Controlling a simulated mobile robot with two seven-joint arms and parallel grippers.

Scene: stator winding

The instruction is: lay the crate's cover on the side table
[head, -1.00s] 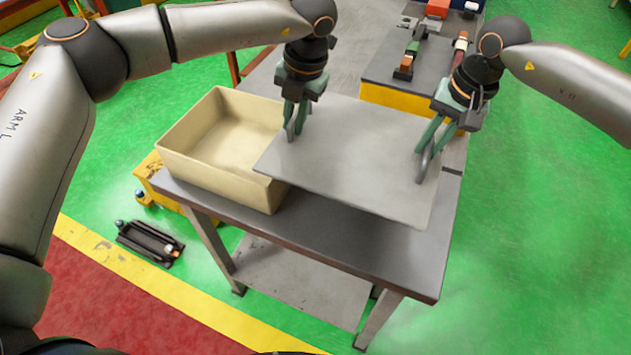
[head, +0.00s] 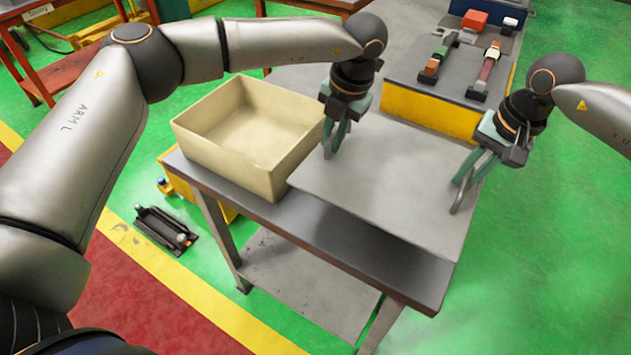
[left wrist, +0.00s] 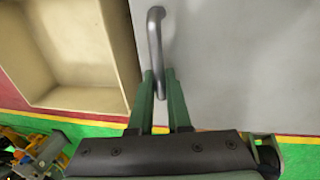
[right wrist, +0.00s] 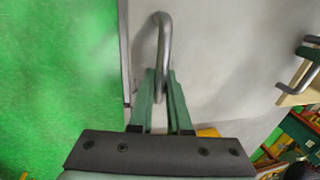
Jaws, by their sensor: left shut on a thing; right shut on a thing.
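The crate's cover is a flat grey panel (head: 395,180) with a bar handle at each end. It lies level over the side table's top (head: 385,245), right beside the crate; I cannot tell if it touches the tabletop. The open cream crate (head: 235,165) stands empty on the left of the same table. My left gripper (head: 330,148) is shut on the left handle (left wrist: 155,45), close to the crate's right wall. My right gripper (head: 464,192) is shut on the right handle (right wrist: 162,45), near the table's right edge.
A raised grey and yellow bench (head: 425,105) with tools and small parts stands behind the cover. A strip of tabletop in front is clear. A dark tray (head: 167,230) lies on the green floor at left. A lower shelf (head: 300,285) sits under the table.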

